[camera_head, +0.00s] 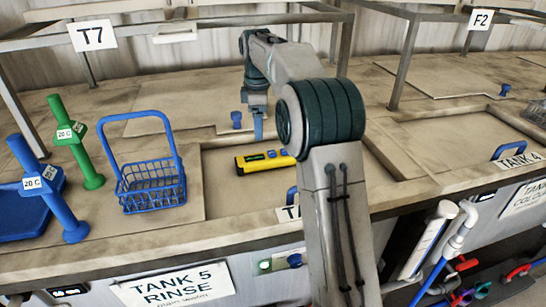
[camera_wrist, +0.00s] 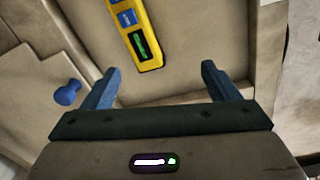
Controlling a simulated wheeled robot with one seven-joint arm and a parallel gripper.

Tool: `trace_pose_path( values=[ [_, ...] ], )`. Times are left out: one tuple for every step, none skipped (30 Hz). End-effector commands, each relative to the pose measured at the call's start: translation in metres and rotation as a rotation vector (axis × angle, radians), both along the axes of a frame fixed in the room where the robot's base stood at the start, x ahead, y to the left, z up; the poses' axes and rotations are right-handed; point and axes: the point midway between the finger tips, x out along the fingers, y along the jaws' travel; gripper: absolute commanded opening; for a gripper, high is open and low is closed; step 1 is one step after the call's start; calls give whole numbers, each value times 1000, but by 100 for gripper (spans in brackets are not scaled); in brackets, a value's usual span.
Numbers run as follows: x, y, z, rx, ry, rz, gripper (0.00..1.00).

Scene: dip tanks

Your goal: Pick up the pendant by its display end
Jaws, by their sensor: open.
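The pendant is a yellow and dark bar (camera_head: 264,161) lying on the tan tank lid in the head view, partly hidden at its right by my arm. In the wrist view the pendant (camera_wrist: 137,35) reaches in from the top edge, with a green display and blue buttons on its face. Its display end points toward my gripper. My gripper (camera_wrist: 160,85) is open and empty, its two blue fingers on either side of the line of the pendant. The pendant's end lies just beyond the fingertips, not between them. In the head view my gripper (camera_head: 258,125) hangs behind the pendant.
A blue knob (camera_wrist: 68,92) stands left of my gripper; it shows in the head view too (camera_head: 236,119). A blue wire basket (camera_head: 152,187) and green (camera_head: 75,140) and blue (camera_head: 47,190) upright handles stand to the left. Metal frames rise behind.

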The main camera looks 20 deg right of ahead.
Motion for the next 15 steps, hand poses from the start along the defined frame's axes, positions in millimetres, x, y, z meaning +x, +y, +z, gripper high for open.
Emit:
trace_pose_path(
  values=[
    [13, -1, -3, 0, 10, 46, 82],
    [19, -1, -5, 0, 16, 74, 82],
    [26, -2, -8, 0, 21, 109, 82],
    [30, -2, -10, 0, 26, 132, 82],
    [34, -2, -12, 0, 30, 153, 82],
    [39, -3, -14, 1, 33, 179, 82],
    [42, -3, -17, 1, 38, 196, 82],
    [44, -3, -18, 1, 40, 210, 82],
    [47, -3, -20, 2, 43, 226, 82],
    [49, -4, -20, 2, 44, 236, 82],
    [50, -4, -22, 2, 45, 244, 82],
    [51, -4, -24, 2, 47, 252, 82],
    [51, -4, -26, 2, 48, 255, 82],
    [52, -4, -29, 2, 50, 258, 82],
    [52, -4, -34, 3, 51, 259, 82]
  ],
)
